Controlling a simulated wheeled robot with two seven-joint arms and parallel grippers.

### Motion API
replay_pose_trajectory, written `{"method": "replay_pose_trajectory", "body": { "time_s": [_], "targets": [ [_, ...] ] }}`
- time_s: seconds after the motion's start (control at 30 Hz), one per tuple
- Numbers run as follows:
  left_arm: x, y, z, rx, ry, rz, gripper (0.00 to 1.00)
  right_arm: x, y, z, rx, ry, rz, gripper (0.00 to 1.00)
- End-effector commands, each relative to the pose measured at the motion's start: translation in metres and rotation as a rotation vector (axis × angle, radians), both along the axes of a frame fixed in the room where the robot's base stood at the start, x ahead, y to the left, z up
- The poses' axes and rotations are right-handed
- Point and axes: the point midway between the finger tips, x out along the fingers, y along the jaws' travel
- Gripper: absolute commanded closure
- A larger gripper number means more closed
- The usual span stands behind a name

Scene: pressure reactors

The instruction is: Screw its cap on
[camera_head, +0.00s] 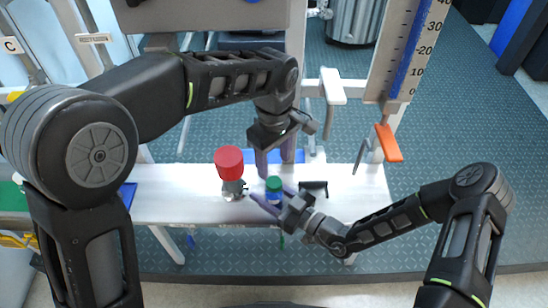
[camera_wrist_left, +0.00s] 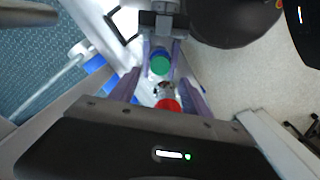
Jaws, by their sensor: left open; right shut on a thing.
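A small bottle with a blue body (camera_head: 273,198) stands upright at the bench's front, a green cap (camera_head: 274,183) on its top. The green cap also shows from above in the left wrist view (camera_wrist_left: 160,65); whether it is threaded on or only resting I cannot tell. My right gripper (camera_head: 270,195) is shut on the bottle's body from the lower right. My left gripper (camera_head: 276,167) points down, open, just above the cap. In the left wrist view its purple fingers (camera_wrist_left: 161,82) are spread to either side, apart from the cap.
A red-topped metal reactor (camera_head: 229,163) stands close left of the bottle on the white bench (camera_head: 170,200). A small black stand (camera_head: 314,189) is to the right. An orange-handled lever (camera_head: 388,143) and a scale panel (camera_head: 410,50) are farther right.

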Motion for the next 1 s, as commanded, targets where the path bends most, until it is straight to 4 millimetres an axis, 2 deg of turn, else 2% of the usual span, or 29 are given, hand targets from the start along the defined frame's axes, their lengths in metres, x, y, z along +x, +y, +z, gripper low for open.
{"method": "replay_pose_trajectory", "body": {
  "time_s": [0.17,0.4,0.6,0.97,1.0],
  "targets": [
    [0.0,0.0,-0.016,0.001,0.001,0.0,0.44,0.0,0.0,0.0,0.0,0.0,0.0,1.0],
    [-0.001,0.001,-0.051,0.003,0.004,0.0,0.44,0.0,0.0,0.0,0.0,0.0,0.0,1.0],
    [0.0,0.0,-0.072,0.002,0.002,-0.001,0.44,0.0,0.0,0.0,0.0,0.0,0.0,1.0],
    [0.0,0.0,-0.078,0.0,0.0,-0.001,0.44,0.0,0.0,0.0,0.0,0.0,0.0,1.0],
    [0.0,0.0,-0.078,0.0,0.0,-0.001,0.47,0.0,0.0,0.0,0.0,0.0,0.0,1.0]
  ]
}}
